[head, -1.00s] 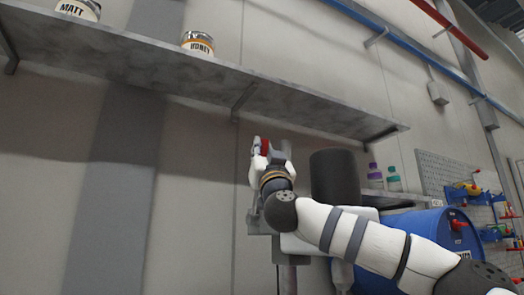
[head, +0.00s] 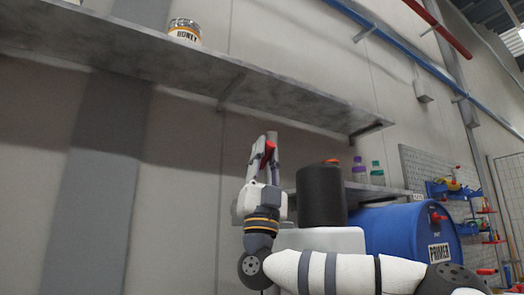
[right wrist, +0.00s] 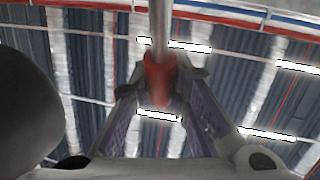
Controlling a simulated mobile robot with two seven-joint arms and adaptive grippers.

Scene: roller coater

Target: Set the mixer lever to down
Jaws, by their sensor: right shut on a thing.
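The mixer lever has a red grip, seen in the head view (head: 267,152) and in the right wrist view (right wrist: 158,80). In the right wrist view a grey metal rod runs from the red grip to the top of the picture. My right gripper (head: 264,158) reaches up from below, and its fingers (right wrist: 158,96) are shut on the red grip, one on each side. The fingers partly hide the grip in the head view. The rest of the mixer is hard to make out behind my right arm. My left gripper is not in view.
A dark cylinder (head: 321,195) stands just right of my gripper. A blue drum labelled PRIMER (head: 400,238) is farther right. A grey shelf (head: 215,82) with a HONEY can (head: 185,32) runs above. Bottles (head: 359,170) stand on a lower shelf behind.

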